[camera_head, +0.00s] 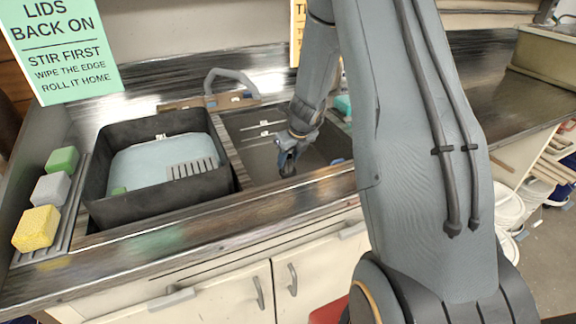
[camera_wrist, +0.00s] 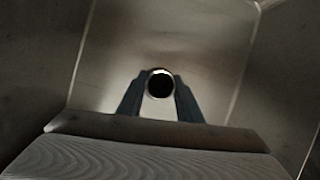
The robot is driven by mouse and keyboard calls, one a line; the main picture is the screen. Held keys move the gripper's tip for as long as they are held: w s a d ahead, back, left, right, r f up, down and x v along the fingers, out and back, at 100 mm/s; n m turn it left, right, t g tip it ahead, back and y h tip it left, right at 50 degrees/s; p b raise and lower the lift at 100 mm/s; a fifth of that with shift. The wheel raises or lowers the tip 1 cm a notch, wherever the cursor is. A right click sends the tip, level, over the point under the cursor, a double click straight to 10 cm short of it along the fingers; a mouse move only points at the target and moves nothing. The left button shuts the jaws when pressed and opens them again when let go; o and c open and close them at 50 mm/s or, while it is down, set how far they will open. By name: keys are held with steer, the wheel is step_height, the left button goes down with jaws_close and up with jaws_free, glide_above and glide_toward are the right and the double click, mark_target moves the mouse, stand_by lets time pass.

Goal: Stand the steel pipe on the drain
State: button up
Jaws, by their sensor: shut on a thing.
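My gripper (camera_head: 288,160) reaches down into the right-hand basin (camera_head: 262,125), near its front wall. In the wrist view my gripper (camera_wrist: 160,92) is shut on the steel pipe (camera_wrist: 160,72), one finger on each side. The pipe shows end-on there, as a pale ring around a dark round opening. The basin's bare floor and walls surround it in that view. In the head view the pipe is too small and dark to make out for sure at the fingertips. I cannot pick out the drain; I cannot tell whether the pipe touches it or the floor.
The left basin (camera_head: 95,180) holds pale blue liquid and a slotted grey piece (camera_head: 192,169). Green (camera_head: 62,160), grey (camera_head: 52,188) and yellow (camera_head: 36,229) sponges lie on a rack at the far left. A faucet (camera_head: 231,76) stands behind. The right counter (camera_head: 515,105) is clear.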

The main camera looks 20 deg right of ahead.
steer(key=shift+f, duration=0.85)
steer(key=shift+f+b, duration=0.15)
steer(key=shift+b, duration=0.15)
steer(key=o, duration=1.1)
steer(key=shift+r, duration=0.45)
steer(key=p+v, duration=0.2)
steer(key=v, duration=0.9)
steer(key=shift+s+r, duration=0.15)
steer(key=shift+s, duration=0.05)
